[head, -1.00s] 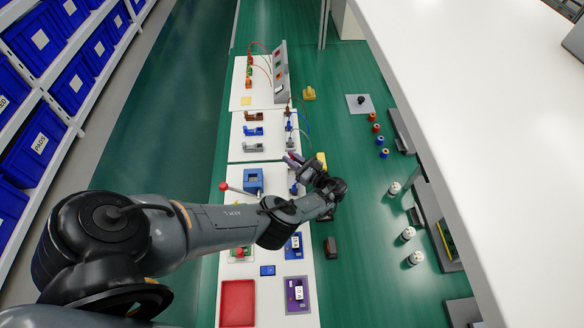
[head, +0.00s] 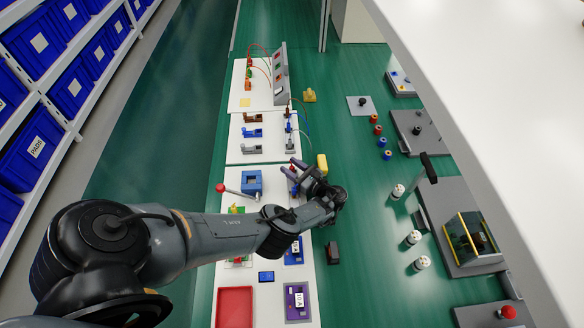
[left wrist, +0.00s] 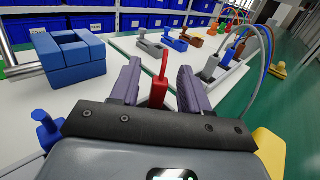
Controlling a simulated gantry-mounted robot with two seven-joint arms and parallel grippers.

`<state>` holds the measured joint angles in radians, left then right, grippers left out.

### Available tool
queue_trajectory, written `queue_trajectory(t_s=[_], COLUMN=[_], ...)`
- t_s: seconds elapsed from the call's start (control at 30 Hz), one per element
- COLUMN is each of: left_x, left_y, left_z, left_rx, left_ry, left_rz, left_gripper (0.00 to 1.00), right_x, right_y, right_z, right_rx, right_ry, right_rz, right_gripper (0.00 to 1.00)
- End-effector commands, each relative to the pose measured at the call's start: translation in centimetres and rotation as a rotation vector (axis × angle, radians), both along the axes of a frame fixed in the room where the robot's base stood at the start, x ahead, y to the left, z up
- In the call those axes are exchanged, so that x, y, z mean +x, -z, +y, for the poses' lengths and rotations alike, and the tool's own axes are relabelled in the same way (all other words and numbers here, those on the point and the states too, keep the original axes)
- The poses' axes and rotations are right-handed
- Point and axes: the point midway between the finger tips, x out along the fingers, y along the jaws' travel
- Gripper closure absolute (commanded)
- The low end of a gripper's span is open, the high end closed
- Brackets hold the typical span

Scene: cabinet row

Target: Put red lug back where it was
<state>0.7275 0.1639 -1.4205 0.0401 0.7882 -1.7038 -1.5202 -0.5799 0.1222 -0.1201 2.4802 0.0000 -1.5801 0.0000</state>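A red lug (left wrist: 158,92) stands upright between the two purple fingers of my left gripper (left wrist: 160,85) in the left wrist view. The fingers are apart, with a gap visible on both sides of the lug. Its lower end is hidden behind the gripper body. My right gripper is in neither current view.
A blue block fixture (left wrist: 68,55) and a small blue post (left wrist: 48,130) are at left in the wrist view. Grey, blue and brown clamps (head: 251,132) and cabled connectors (head: 290,145) lie beyond. A yellow object (head: 321,163) is close to the gripper's right.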

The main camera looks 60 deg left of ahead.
Motion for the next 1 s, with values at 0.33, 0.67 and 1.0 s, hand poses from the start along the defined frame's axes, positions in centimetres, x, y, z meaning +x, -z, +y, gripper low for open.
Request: queue_trajectory(t_s=[0.33,0.67,1.0], left_x=[0.2,1.2,1.3], left_y=[-0.1,-0.1,-0.1], left_z=[-0.5,-3.4,-3.8], left_rx=[-0.001,0.000,0.001], left_ry=[0.001,0.000,-0.001], left_rz=[0.000,0.000,-0.001], left_gripper=[0.54,0.54,0.54], right_x=[0.0,0.0,0.0], right_y=[-0.1,-0.2,-0.2], right_z=[-0.1,0.0,0.2], right_rx=[-0.004,0.001,0.007], right_ry=[-0.002,0.001,0.004], right_rz=[-0.001,-0.001,0.000], right_gripper=[0.00,0.00,0.00])
